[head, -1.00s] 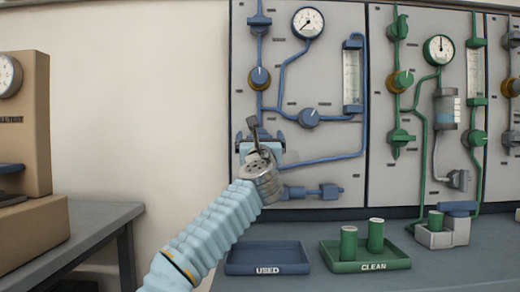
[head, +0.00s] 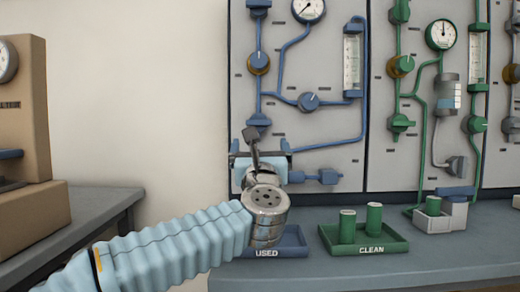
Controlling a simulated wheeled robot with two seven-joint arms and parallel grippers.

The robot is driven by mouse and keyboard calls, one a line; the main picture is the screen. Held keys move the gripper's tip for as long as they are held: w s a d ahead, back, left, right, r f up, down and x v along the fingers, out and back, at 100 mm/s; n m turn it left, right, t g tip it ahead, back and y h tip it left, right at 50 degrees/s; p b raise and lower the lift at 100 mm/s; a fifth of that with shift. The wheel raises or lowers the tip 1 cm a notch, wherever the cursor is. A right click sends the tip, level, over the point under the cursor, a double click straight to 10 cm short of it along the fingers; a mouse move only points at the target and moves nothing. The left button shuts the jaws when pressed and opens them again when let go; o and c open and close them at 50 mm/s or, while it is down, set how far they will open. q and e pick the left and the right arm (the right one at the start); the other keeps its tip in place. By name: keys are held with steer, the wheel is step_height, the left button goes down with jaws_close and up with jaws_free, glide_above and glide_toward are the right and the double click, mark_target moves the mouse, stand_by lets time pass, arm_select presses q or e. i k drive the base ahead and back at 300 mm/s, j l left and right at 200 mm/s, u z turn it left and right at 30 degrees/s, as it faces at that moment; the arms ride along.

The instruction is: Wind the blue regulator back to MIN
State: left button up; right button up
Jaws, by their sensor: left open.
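On the blue-piped panel, a round blue knob on a brass-coloured body (head: 259,63) sits on the left pipe; it looks like the blue regulator. Its scale marks are too small to read. Another blue knob (head: 308,102) with a pale pointer line sits lower right on the piping. My left gripper (head: 261,150) is open and empty, in front of the lower part of the blue panel, below both knobs. Its wrist and palm hide part of the panel behind. My right gripper is not in view.
A dial gauge (head: 308,8) and flow tube (head: 352,62) are on the blue panel. A blue USED tray (head: 296,246) lies partly behind my wrist. A green CLEAN tray (head: 395,243) holds two green cylinders. A green-piped panel (head: 425,160) stands to the right.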

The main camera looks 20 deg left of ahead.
mark_target(258, 60)
steer(key=k+l, duration=0.2)
steer(key=k, duration=0.3)
steer(key=k+l, duration=0.25)
steer(key=k, duration=0.2)
